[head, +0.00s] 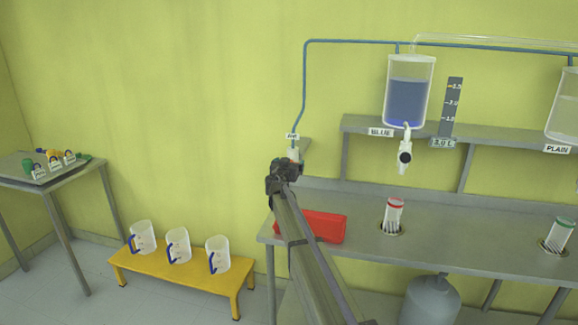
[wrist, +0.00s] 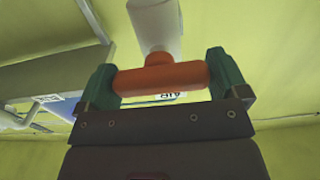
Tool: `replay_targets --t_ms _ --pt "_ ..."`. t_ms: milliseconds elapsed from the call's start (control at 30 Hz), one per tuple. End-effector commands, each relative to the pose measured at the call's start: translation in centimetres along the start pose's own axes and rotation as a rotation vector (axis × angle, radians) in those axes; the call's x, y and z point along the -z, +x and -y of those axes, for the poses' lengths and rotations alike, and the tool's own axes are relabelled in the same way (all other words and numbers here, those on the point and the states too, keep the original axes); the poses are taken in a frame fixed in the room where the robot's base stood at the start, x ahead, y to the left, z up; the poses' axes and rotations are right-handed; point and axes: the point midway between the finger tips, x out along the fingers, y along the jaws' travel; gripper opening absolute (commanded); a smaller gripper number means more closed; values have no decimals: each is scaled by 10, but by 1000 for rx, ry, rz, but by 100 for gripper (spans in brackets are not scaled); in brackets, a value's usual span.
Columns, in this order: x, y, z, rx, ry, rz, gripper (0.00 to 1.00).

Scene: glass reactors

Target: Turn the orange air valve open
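The orange air valve shows in the wrist view as an orange T-shaped handle (wrist: 160,78) on a white pipe (wrist: 155,25). My gripper (wrist: 161,68) has its green fingers at both ends of the handle's crossbar, seemingly touching them, so it appears shut on it. The crossbar lies across the picture, roughly level. In the head view my gripper (head: 284,170) is just below the "AIR" label (head: 292,136) at the lower end of the blue line. There the gripper hides most of the valve.
A grey bench (head: 350,195) with a red tray (head: 318,226) lies below and right of my gripper. A yellow stand (head: 185,278) with jugs is at the lower left.

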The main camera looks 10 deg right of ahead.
Motion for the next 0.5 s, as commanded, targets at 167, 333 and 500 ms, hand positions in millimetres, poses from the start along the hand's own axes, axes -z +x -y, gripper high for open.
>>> replay_targets --t_ms 167,333,500 --pt "0 0 0 0 0 0 75" --pt "0 0 0 0 -1 0 66" --pt "0 0 0 0 -17 0 66"
